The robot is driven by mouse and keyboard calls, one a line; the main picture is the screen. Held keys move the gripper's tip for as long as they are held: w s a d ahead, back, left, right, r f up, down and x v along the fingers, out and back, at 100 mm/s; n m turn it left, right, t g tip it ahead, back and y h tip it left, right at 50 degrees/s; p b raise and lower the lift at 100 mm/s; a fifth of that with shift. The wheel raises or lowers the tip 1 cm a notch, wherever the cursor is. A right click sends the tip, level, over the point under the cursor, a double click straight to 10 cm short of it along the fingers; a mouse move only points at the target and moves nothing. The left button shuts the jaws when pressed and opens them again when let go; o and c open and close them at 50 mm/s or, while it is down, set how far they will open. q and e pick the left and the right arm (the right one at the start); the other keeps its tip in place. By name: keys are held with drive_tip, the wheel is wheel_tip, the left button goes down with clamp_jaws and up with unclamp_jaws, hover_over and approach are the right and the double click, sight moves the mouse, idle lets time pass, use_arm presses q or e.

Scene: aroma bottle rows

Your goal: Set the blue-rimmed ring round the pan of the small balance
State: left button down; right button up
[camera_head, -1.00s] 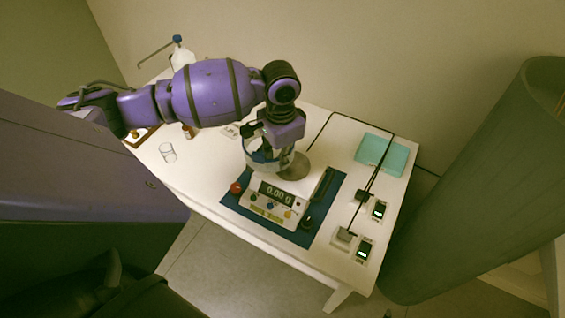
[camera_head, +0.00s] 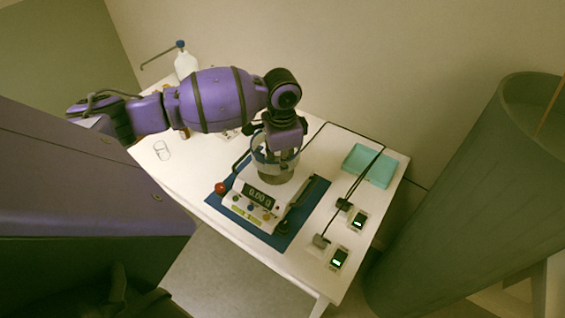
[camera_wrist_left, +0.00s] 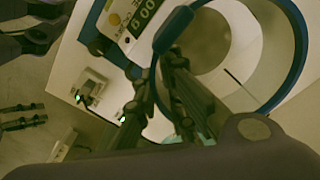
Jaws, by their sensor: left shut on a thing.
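The blue-rimmed ring (camera_head: 262,160) is a clear, wide band held by my left gripper (camera_head: 279,150). In the left wrist view its blue rim (camera_wrist_left: 299,40) curves across the upper right, and my left gripper (camera_wrist_left: 163,68) is shut on its near side. The small balance (camera_head: 241,200) reads 0.00 g and stands on a blue mat. Its round grey pan (camera_head: 275,179) shows just below the ring in the head view. In the left wrist view the pan (camera_wrist_left: 205,45) appears inside the rim's outline. I cannot tell whether the ring touches the balance.
A red knob (camera_head: 221,188) is at the balance's left. Two small displays (camera_head: 339,259) with cabled blocks and a teal tray (camera_head: 369,166) are on the right. A glass (camera_head: 162,150) and a wash bottle (camera_head: 185,64) stand left. A large grey cylinder (camera_head: 440,200) rises beside the table.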

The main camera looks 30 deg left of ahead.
use_arm(q)
drive_tip(key=f+b, duration=0.1)
drive_tip(key=f, duration=0.4)
drive_tip(key=shift+s+f+b, duration=0.2)
drive_tip(key=shift+b, duration=0.1)
drive_tip(key=shift+a+f+b, duration=0.1)
drive_tip(key=shift+f+b, duration=0.3)
drive_tip(key=shift+f, duration=0.2)
drive_tip(key=shift+w, duration=0.2)
use_arm(e)
drive_tip(key=shift+s+d+f, duration=0.1)
drive_tip(key=shift+s+f, duration=0.15)
drive_tip(key=shift+f, duration=0.3)
drive_tip(key=shift+s+d+f, duration=0.1)
drive_tip(key=shift+s+f, duration=0.1)
drive_tip(key=shift+f, duration=0.35)
use_arm(q)
drive_tip(key=shift+f, duration=0.1)
use_arm(e)
drive_tip(key=shift+s, duration=0.1)
